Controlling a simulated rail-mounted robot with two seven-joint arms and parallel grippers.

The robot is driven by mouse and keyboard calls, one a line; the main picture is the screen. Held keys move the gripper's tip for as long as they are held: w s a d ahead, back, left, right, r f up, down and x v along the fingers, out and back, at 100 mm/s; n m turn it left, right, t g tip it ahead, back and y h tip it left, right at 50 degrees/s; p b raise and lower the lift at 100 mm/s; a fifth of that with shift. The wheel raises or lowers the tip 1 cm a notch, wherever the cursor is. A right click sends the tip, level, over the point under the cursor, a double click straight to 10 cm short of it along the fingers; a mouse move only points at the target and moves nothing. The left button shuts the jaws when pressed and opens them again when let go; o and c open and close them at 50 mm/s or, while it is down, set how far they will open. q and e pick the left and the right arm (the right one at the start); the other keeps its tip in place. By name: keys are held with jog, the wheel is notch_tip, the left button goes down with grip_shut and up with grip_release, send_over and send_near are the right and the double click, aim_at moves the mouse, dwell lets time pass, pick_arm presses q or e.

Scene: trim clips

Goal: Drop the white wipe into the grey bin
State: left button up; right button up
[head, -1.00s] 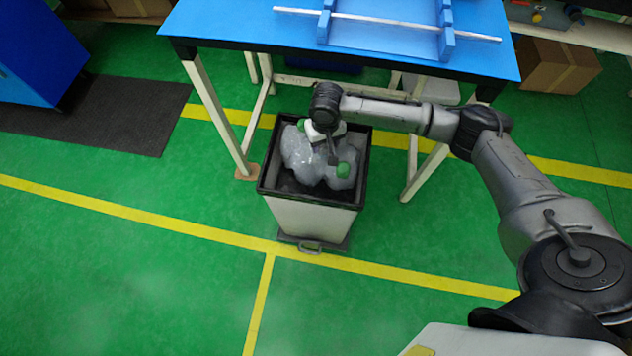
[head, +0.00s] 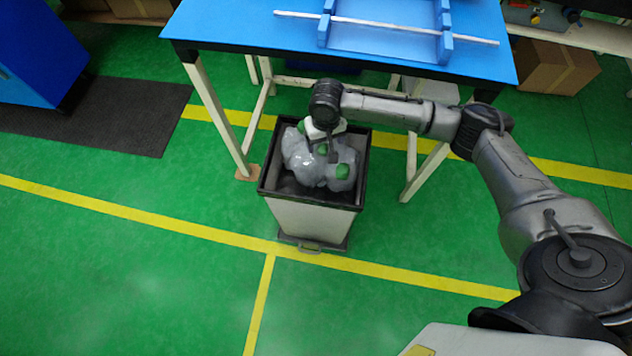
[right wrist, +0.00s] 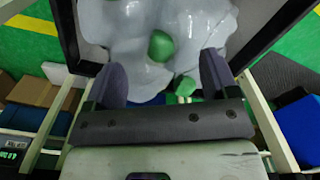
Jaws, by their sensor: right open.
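The grey bin (head: 310,222) stands on the floor in front of the blue table, its top open inside a black rim. The bin's dark rim also shows in the right wrist view (right wrist: 268,32). Inside lies a pale, shiny, crumpled heap (head: 303,160) with green patches; it fills the upper middle of the right wrist view (right wrist: 120,30). I cannot pick out the white wipe from this heap. My right gripper (head: 329,152) points down into the bin over the heap. In the right wrist view its two fingers (right wrist: 162,70) are spread, with nothing visibly held between them. My left gripper is out of view.
The blue table (head: 250,30) stands directly behind the bin, with white legs (head: 215,118) on either side; a white rod (head: 390,22) lies on blue holders on top. A cardboard box (head: 555,68) is at the right. The green floor in front is clear.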

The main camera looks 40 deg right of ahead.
notch_tip(320, 180, up, 12)
jog(key=p, duration=0.4)
jog(key=shift+f, duration=0.15)
dwell(0.4)
